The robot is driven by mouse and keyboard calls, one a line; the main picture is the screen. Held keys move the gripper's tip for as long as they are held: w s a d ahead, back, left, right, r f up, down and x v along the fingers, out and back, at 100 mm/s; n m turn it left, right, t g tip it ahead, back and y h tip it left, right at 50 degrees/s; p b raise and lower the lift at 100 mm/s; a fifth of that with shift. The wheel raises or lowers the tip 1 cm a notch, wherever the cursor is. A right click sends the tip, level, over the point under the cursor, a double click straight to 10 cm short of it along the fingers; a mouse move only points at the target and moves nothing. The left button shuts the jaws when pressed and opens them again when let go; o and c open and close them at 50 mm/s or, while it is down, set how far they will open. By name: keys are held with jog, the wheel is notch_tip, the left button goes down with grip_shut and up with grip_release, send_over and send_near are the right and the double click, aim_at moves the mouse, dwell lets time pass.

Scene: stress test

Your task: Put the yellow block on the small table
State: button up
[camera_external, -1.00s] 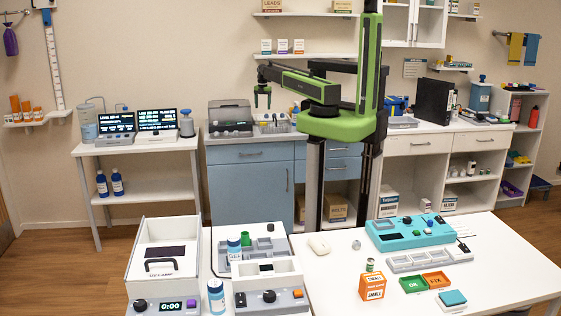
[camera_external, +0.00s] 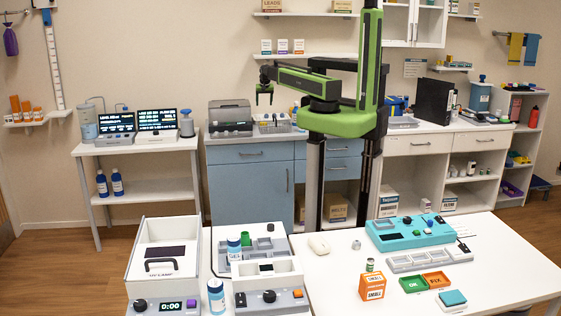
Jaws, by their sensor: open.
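My gripper (camera_external: 264,98) hangs open and empty, pointing down, at the end of my green and black arm. In the picture it is in front of the wall, above the grey tray at the back counter's left end. I cannot make out a yellow block for certain in this view. A small white two-tier table (camera_external: 146,147) stands at the left against the wall, well to the left of my gripper. Its top holds two display devices (camera_external: 136,122), a clear container at the left end and a grey canister at the right end. Blue bottles stand on its lower shelf.
A back counter (camera_external: 415,128) runs along the wall with a grey machine (camera_external: 230,117), a black binder and other items. Brown floor is open at the left.

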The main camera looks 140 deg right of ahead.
jog(key=b+x, duration=1.6)
jog(key=x, duration=0.2)
jog(key=shift+r, duration=0.25)
grip_shut()
notch_tip(320, 180, up, 10)
jog(key=p, duration=1)
